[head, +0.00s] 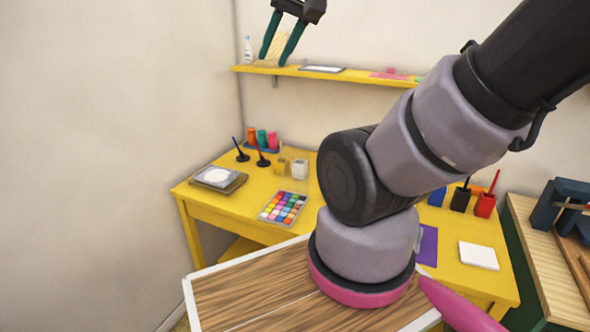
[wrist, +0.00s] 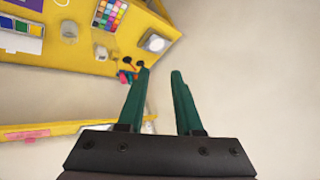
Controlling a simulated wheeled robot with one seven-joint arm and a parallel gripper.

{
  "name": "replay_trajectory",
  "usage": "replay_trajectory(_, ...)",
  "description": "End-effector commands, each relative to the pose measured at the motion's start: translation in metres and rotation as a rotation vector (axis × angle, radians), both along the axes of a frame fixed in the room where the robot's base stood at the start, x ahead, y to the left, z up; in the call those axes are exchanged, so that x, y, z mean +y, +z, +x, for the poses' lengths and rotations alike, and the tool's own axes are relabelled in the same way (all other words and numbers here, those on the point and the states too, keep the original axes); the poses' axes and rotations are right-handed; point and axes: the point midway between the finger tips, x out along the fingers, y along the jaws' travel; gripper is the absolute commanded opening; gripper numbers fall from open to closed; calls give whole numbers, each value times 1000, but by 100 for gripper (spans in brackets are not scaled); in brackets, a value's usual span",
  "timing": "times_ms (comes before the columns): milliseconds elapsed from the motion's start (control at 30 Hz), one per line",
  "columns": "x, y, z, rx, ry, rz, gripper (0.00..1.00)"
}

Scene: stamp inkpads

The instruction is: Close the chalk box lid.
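My gripper (head: 273,55) is raised high above the desk, in front of the wall shelf. Its two teal fingers are apart with nothing between them; they also show in the wrist view (wrist: 161,72). The likely chalk box is the flat tray of coloured squares (head: 282,207) on the yellow desk, well below my gripper. A faint see-through panel seems to stand at its back edge, perhaps the raised lid, but I cannot tell its angle. The coloured squares also show at the top of the wrist view (wrist: 109,14).
The yellow desk (head: 228,201) carries an inkpad-like block (head: 217,178), brushes in dark holders (head: 242,153), coloured bottles (head: 262,139) and small jars (head: 299,168). The yellow shelf (head: 345,75) runs behind my gripper. My arm hides part of the desk. A white block (head: 478,256) lies right.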

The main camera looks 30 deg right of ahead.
Motion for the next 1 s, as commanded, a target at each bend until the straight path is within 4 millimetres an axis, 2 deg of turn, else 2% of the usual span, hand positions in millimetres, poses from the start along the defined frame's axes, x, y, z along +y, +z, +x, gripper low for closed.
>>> replay_trajectory(33,-1,0,2,2,-3,0,10)
replay_trajectory(67,-1,0,4,5,-6,1,0)
replay_trajectory(167,-8,-1,20,28,-30,6,0)
replay_trajectory(267,-21,-5,51,66,-80,11,0)
replay_trajectory(333,-33,-11,78,99,-123,11,0)
replay_trajectory(467,-58,-32,128,158,-210,3,0)
replay_trajectory(667,-100,-81,201,235,-337,-36,0)
replay_trajectory(800,-131,-128,246,284,-418,-82,0)
replay_trajectory(1000,-172,-198,292,334,-506,-160,0)
